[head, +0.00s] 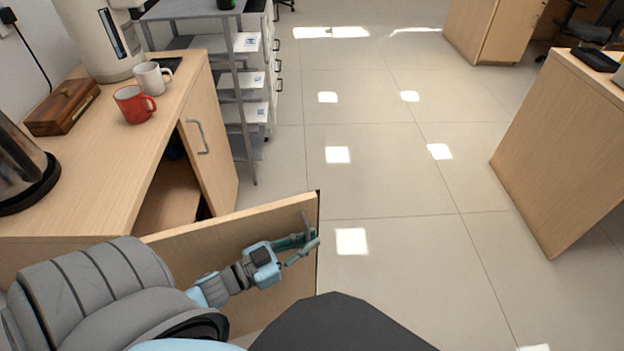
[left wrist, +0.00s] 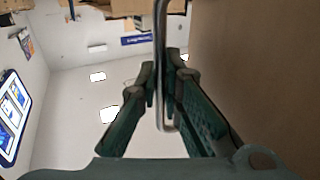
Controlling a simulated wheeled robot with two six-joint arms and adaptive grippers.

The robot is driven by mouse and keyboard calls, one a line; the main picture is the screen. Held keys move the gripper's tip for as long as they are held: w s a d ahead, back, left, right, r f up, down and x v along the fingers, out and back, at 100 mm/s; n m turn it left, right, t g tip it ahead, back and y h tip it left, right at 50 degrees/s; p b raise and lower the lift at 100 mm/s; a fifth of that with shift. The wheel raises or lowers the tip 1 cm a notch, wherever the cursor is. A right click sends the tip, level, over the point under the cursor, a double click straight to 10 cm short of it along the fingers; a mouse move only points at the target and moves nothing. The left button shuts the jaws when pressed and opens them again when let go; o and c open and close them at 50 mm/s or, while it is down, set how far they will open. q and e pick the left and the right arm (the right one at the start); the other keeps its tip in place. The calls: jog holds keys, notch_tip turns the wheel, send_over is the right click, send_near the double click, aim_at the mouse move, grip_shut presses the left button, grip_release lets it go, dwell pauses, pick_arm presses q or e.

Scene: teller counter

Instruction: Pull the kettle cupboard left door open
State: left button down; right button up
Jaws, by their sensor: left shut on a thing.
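The kettle cupboard (head: 150,180) is a light wood unit with a counter top at the left in the head view. Its left door (head: 215,245) stands swung well out from the front, and part of the dark inside shows behind it. My left gripper (head: 303,243) is at the door's outer end, shut on the metal bar handle. In the left wrist view the handle (left wrist: 160,60) runs between the two green fingers (left wrist: 162,95), with the door panel (left wrist: 255,80) on the right. The right door (head: 208,160) with its own handle (head: 196,137) looks shut. My right gripper is not in view.
On the counter top are a red mug (head: 134,104), a white mug (head: 152,78), a wooden box (head: 63,107), a white dispenser (head: 98,40) and a kettle (head: 20,170). A grey shelf rack (head: 236,90) stands beyond the cupboard. Tiled floor (head: 400,220) right of the door is clear.

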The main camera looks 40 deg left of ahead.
pick_arm(q)
jog(key=shift+s+d, duration=0.2)
jog(key=shift+d, duration=0.1)
jog(key=shift+r, duration=0.1)
jog(key=c, duration=1.7)
grip_release()
jog(key=shift+w+d, duration=0.1)
jog(key=shift+w, duration=0.05)
jog(key=v, duration=1.2)
